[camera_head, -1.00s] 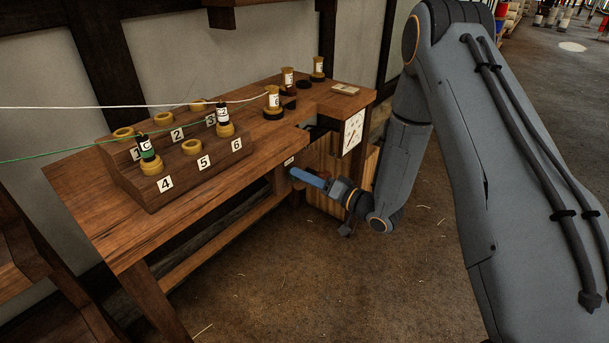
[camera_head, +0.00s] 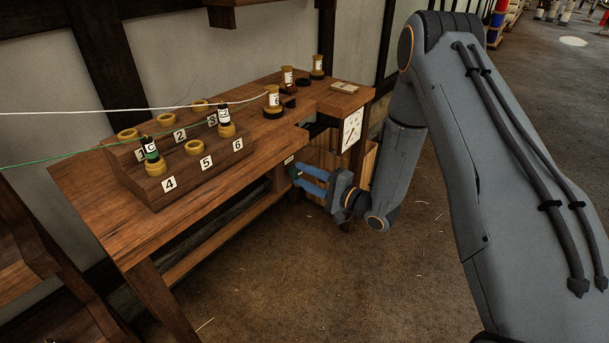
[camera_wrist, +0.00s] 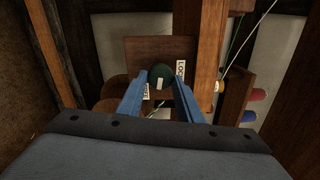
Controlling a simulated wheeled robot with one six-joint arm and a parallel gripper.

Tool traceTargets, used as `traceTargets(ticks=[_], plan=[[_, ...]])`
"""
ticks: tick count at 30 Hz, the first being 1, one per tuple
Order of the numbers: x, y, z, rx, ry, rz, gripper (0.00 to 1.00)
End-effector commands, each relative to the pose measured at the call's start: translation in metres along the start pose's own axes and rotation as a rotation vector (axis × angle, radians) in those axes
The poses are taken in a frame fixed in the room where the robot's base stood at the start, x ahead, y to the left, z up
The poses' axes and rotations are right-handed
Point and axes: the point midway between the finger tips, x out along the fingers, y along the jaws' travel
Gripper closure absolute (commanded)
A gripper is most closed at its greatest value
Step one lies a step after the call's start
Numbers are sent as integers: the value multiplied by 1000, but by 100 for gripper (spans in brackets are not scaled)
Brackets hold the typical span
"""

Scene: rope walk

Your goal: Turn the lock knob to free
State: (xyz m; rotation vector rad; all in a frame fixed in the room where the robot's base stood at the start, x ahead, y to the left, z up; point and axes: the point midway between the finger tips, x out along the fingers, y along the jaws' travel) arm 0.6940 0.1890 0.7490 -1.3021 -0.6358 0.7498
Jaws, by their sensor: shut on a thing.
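The lock knob (camera_wrist: 160,71) is round and dark green with a white mark on its lower edge in the wrist view. It sits on a brown wooden plate (camera_wrist: 160,46). A "LOCK" label (camera_wrist: 181,76) is right of the knob, and another label (camera_wrist: 146,90), partly covered by a finger, is at its left. The mark lies between the two labels; I cannot tell its exact heading. My gripper (camera_head: 295,174) is under the bench edge in the head view, its blue fingers on either side of the knob, shut on it.
The wooden bench (camera_head: 100,220) carries a stepped rack (camera_head: 140,188) with numbered holes and several bobbins. A white and a green thread run across it. A dial gauge (camera_head: 352,130) stands above my wrist. The floor in front is free.

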Motion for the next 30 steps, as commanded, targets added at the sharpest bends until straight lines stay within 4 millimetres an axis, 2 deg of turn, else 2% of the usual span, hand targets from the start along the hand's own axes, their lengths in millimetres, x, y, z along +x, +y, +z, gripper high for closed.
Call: traceTargets(ticks=[12, 28, 29, 30], plan=[[0, 2, 0, 179, 2, 1, 90], [0, 2, 0, 202, 2, 1, 90], [0, 2, 0, 202, 2, 1, 64], [0, 2, 0, 202, 2, 1, 58]])
